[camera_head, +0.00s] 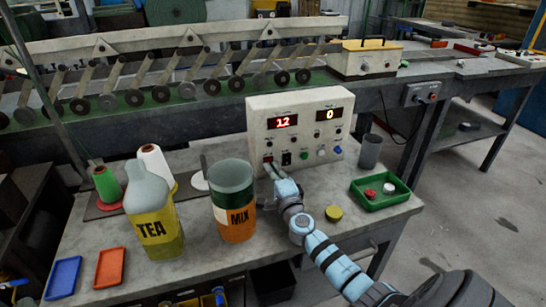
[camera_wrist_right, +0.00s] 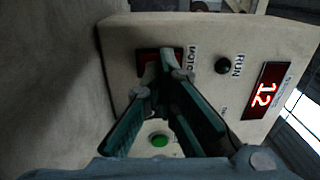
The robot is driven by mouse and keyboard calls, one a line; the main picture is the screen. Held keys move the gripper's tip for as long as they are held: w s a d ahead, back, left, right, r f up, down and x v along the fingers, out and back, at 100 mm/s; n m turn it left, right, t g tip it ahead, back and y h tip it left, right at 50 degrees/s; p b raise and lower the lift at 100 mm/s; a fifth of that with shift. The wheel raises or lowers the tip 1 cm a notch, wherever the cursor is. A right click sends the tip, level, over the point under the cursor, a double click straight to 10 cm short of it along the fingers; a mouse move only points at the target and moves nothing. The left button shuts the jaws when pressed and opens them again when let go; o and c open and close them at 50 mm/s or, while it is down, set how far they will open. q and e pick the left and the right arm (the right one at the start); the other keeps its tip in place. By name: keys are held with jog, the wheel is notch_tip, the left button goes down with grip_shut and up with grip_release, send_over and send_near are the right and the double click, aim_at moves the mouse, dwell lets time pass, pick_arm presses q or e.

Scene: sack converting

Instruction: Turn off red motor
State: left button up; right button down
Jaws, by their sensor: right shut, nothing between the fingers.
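The cream control box (camera_head: 322,109) stands at the back of the grey table. Its left display (camera_head: 283,122) reads 12 and its right display (camera_head: 330,115) reads 0. The red motor switch (camera_wrist_right: 147,58) sits low on the left of the panel, under a partly covered MOTOR label. My right gripper (camera_head: 268,170) is shut and empty, its tips in front of the switch. In the right wrist view the gripper tips (camera_wrist_right: 165,62) overlap the switch and hide part of it; I cannot tell whether they touch. My left gripper is not in view.
A black switch (camera_head: 286,158) and a green button (camera_head: 320,153) are right of the red switch. The MIX container (camera_head: 233,200) and TEA jug (camera_head: 152,208) stand left of my right arm. A grey cup (camera_head: 370,150) and green tray (camera_head: 380,206) stand right.

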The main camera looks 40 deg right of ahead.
aim_at(269, 136)
jog(key=r, duration=0.8)
jog(key=shift+w+r, duration=0.2)
jog(key=shift+r, duration=0.1)
jog(key=shift+s+r, duration=0.2)
jog(key=shift+r, duration=0.35)
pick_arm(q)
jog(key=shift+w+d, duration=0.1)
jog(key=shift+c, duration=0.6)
